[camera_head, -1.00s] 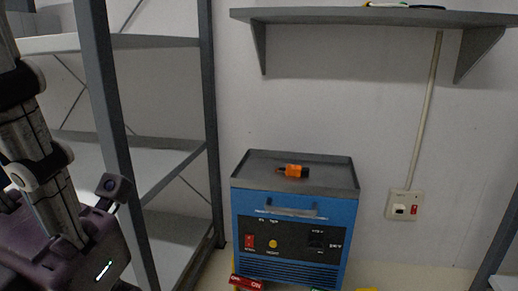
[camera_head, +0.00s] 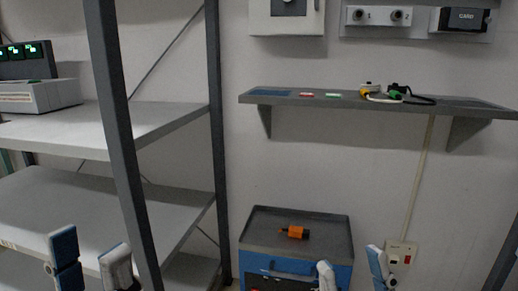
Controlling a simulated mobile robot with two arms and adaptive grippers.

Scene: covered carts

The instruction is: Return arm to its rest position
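My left gripper (camera_head: 92,266) shows at the bottom left, in front of the grey shelving rack. Its two blue-and-white fingers stand apart with nothing between them. My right gripper (camera_head: 352,274) shows at the bottom right of centre, in front of the blue cart (camera_head: 290,265). Its fingers are also apart and nothing shows between them. Only the upper finger parts are in the picture; the arms are hidden below the edge. An orange-and-black object (camera_head: 295,232) lies in the cart's grey top tray, apart from both grippers.
A grey rack (camera_head: 170,125) fills the left side, bearing a device with lit green displays (camera_head: 30,75). A wall shelf (camera_head: 300,98) holds small items and cables. A wall socket box (camera_head: 400,252) is at the lower right. Panels hang above the shelf.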

